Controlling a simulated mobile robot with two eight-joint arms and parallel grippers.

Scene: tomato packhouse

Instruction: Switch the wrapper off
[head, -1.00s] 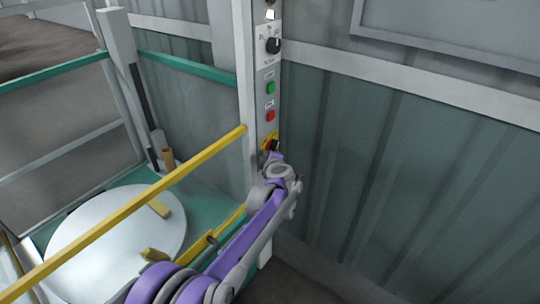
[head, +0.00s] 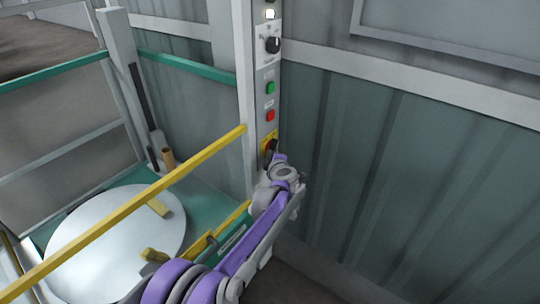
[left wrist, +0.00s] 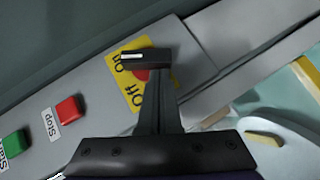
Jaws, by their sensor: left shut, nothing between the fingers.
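The wrapper's switch is a red knob with a black handle (left wrist: 146,58) on a yellow plate (left wrist: 127,92) marked On and Off. In the left wrist view the handle's white-marked end lies towards the On label. The yellow plate also shows in the head view (head: 269,141), low on the grey control panel (head: 262,70). My left gripper (head: 279,158) is shut and empty, right at the switch. In the left wrist view its fingers (left wrist: 158,76) overlap the handle and hide part of the red knob; I cannot tell whether they touch. My right gripper is not in view.
Above the switch are a red Stop button (head: 270,115), a green Start button (head: 270,88), a black selector (head: 272,45) and a bright white lamp (head: 269,14). A yellow rail (head: 130,207) crosses beside my left arm, over a round turntable (head: 110,240).

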